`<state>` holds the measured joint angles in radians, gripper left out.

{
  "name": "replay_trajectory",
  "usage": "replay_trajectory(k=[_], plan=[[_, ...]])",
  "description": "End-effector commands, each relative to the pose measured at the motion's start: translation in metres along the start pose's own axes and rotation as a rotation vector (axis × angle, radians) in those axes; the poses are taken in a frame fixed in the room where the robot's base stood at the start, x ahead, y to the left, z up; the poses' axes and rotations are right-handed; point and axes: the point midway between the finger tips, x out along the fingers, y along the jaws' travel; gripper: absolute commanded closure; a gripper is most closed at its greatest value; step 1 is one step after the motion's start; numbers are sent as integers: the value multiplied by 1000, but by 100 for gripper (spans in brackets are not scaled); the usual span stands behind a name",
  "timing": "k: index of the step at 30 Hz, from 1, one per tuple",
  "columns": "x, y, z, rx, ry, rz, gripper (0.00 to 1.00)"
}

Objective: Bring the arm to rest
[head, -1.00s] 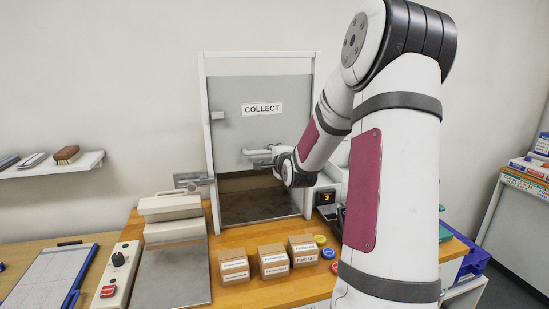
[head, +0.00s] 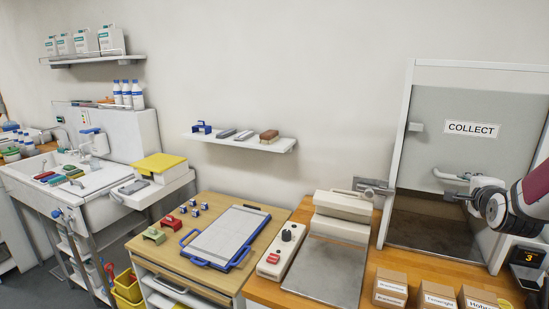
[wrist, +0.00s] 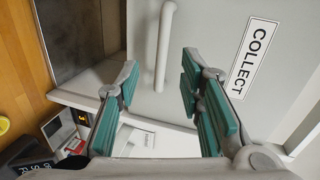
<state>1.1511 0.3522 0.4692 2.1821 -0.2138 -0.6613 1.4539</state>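The hatch (head: 460,100) is a grey panel marked COLLECT in a white frame at the right of the head view. A brown opening (head: 430,222) shows below the panel. My arm (head: 536,195) reaches in from the right edge, with its wrist in front of the hatch beside the white handle (head: 450,176). In the wrist view, my gripper (wrist: 160,70) is open, its two teal-padded fingers apart and nothing gripped. The handle bar (wrist: 164,45) lies ahead, between the fingertips in the picture. I cannot tell whether they touch it.
Small labelled boxes (head: 437,294) and a display reading 3 (head: 527,256) stand below the hatch. A heat-press-like machine (head: 338,245) is left of it. Further left are a blue-framed board (head: 225,237), a wall shelf (head: 240,141) and a sink (head: 75,175). The wall above is clear.

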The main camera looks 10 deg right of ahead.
Motion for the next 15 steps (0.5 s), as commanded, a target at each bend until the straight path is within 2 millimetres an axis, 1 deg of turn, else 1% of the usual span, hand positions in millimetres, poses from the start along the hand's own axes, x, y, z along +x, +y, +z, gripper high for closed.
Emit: replay_trajectory(k=[1,2,3,5,6,8,9,11,12,14,15], plan=[[-7,-7,22,-74,-26,23,66],[-12,-8,34,-126,-39,45,66],[-21,-11,51,-206,-62,76,66],[-38,-14,77,-333,-98,125,66],[-50,-15,93,-417,-122,155,66],[-72,-16,115,-540,-162,196,66],[-87,-17,128,-619,-189,220,66],[-112,-16,146,-734,-233,254,66],[-129,-16,156,-809,-264,273,66],[-156,-14,170,-916,-314,299,66],[-175,-12,179,-985,-351,313,66]])
